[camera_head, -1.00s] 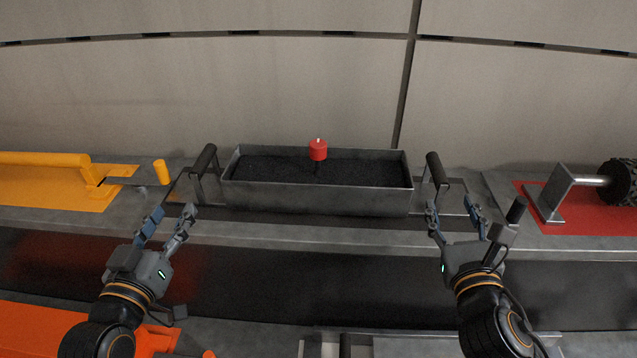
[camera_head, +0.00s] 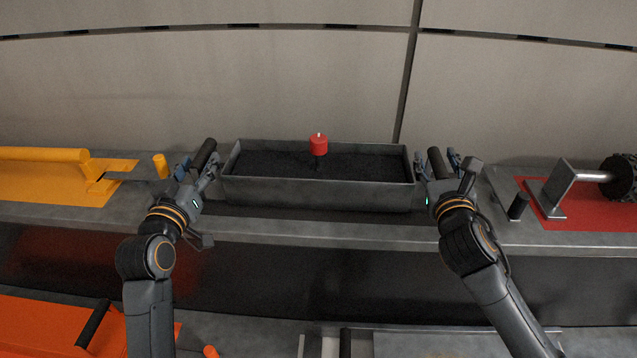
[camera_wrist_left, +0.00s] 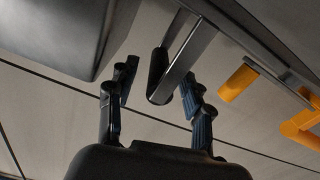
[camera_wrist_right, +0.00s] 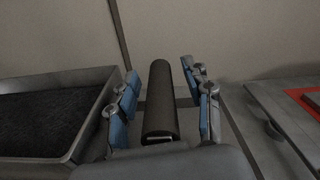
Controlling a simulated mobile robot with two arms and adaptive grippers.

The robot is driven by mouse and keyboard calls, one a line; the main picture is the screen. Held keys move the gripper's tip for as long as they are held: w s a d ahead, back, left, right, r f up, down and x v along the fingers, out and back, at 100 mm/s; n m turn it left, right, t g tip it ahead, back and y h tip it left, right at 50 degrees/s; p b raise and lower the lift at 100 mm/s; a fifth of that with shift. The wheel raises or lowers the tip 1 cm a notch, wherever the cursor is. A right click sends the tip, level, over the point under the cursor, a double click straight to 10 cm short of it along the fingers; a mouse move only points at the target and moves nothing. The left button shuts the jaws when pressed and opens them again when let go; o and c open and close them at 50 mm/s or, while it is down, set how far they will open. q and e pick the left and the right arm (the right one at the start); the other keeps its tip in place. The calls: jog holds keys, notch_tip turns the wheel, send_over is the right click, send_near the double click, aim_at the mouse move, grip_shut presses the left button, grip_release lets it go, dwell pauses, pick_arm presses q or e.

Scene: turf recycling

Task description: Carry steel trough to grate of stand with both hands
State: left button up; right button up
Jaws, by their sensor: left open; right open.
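The steel trough (camera_head: 318,192) is a long grey box filled with dark granules, sitting level on the far bench. A red knob-like object (camera_head: 318,145) stands up from the granules. The trough has a dark bar handle at each end. My left gripper (camera_head: 196,165) is open at the left handle (camera_head: 205,152); in the left wrist view that handle (camera_wrist_left: 158,75) lies between the spread fingers. My right gripper (camera_head: 437,163) is open at the right handle (camera_head: 435,160); in the right wrist view the handle (camera_wrist_right: 161,100) lies between the fingers. I cannot identify the stand's grate.
A yellow tool (camera_head: 55,160) lies left on the bench, with a yellow peg (camera_head: 160,166) beside my left gripper. A red plate (camera_head: 590,210) with a metal bracket is at the right. An orange piece (camera_head: 40,325) is at the near left. The dark strip (camera_head: 320,270) between benches is clear.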

pick_arm(q)
jog(key=shift+w, duration=0.45)
pick_arm(e)
jog(key=shift+w, duration=0.45)
pick_arm(q)
grip_shut()
pick_arm(e)
grip_shut()
pick_arm(q)
jog(key=shift+r, duration=0.3)
pick_arm(e)
jog(key=shift+r, duration=0.3)
